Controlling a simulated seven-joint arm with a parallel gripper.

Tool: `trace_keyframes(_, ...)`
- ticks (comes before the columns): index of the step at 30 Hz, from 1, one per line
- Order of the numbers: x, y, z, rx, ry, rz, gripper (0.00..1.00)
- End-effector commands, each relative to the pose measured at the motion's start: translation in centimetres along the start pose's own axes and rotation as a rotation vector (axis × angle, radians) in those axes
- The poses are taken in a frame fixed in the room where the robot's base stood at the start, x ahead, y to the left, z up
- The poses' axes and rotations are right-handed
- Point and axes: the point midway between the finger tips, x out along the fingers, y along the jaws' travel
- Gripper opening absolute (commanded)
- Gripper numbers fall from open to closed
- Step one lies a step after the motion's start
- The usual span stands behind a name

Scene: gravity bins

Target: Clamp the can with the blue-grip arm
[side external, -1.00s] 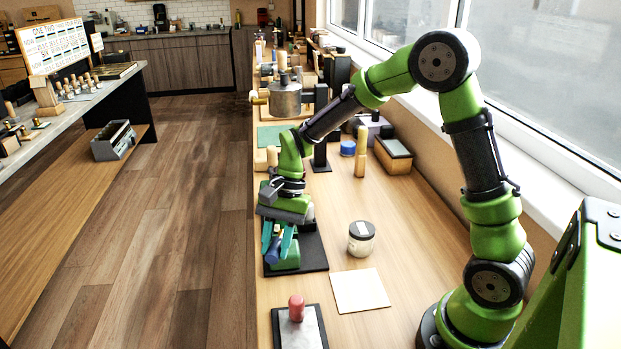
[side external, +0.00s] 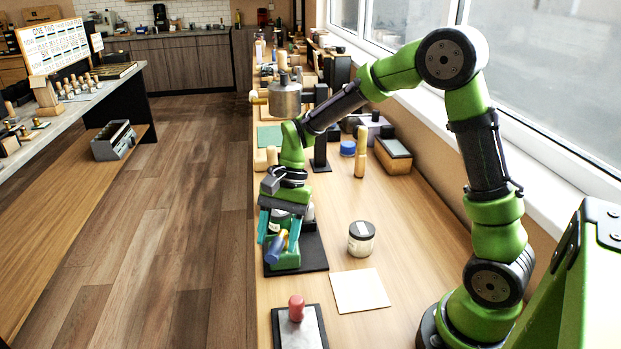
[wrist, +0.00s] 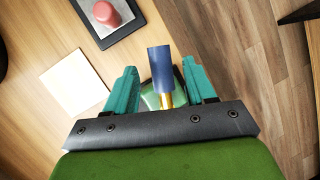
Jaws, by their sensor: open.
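A blue grip (side external: 277,246) on a yellow stem belongs to a green fixture (side external: 287,260) on a black base plate (side external: 314,255). The grip also shows in the wrist view (wrist: 160,61), with its yellow stem (wrist: 167,98) between and beyond the teal fingers. My gripper (side external: 279,235) is open above the fixture, its fingers on either side of the grip's line and apart from it in the wrist view. A pale, rounded object (side external: 310,212), possibly the can, shows partly behind my gripper; whether it is clamped is hidden.
A dark-lidded glass jar (side external: 361,240) stands to the right. A cream square (side external: 360,290) and a red-knobbed stamp on a dark pad (side external: 296,308) lie in front. A wooden peg (side external: 361,152) stands behind. The bench's left edge is close to the fixture.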

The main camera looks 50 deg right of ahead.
Motion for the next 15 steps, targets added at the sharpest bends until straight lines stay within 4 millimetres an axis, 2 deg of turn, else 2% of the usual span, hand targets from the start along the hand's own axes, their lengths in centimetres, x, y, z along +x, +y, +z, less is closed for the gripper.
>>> trace_keyframes(9,-7.8,-0.1,-0.1,0.0,0.005,-0.007,0.55)
trace_keyframes(15,-12.1,0.0,-0.1,0.001,0.003,-0.005,0.55)
